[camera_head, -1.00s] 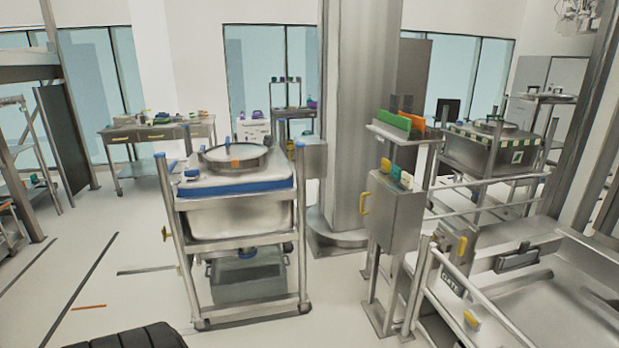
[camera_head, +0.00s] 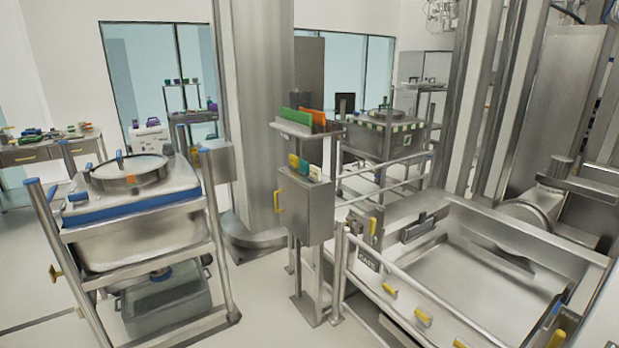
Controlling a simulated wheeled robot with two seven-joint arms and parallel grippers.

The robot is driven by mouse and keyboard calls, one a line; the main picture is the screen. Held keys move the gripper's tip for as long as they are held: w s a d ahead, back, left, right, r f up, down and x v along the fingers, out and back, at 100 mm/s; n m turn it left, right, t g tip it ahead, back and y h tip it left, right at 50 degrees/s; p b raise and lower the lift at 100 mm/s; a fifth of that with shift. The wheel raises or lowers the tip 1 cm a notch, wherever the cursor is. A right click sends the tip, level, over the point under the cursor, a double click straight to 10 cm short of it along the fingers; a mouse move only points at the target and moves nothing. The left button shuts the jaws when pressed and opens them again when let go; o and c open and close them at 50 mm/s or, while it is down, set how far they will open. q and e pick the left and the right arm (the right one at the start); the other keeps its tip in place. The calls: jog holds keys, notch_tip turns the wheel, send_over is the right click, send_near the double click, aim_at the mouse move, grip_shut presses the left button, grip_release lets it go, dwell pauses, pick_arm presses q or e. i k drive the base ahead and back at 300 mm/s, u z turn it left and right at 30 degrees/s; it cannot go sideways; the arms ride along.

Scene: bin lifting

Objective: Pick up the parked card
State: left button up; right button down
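A green card (camera_head: 294,116) and an orange card (camera_head: 316,117) stand upright in a small metal rack (camera_head: 305,131) on top of a post stand. Smaller tabs in yellow (camera_head: 293,160), green (camera_head: 304,166) and white (camera_head: 315,173) stick up from the top of a steel box (camera_head: 306,208) lower on the same stand. I cannot tell which of these is the parked card. Neither of my grippers shows in the head view.
A wheeled steel frame with a lidded bin (camera_head: 135,235) stands at left. A thick column (camera_head: 245,100) rises behind the stand. A railed steel platform (camera_head: 480,275) fills the right. Bare floor (camera_head: 262,300) lies between the bin frame and the stand.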

aim_at(315, 172)
jog(key=z, duration=0.25)
jog(key=i, duration=0.95)
jog(key=u, duration=0.6)
jog(key=i, duration=1.05)
jog(key=u, duration=0.85)
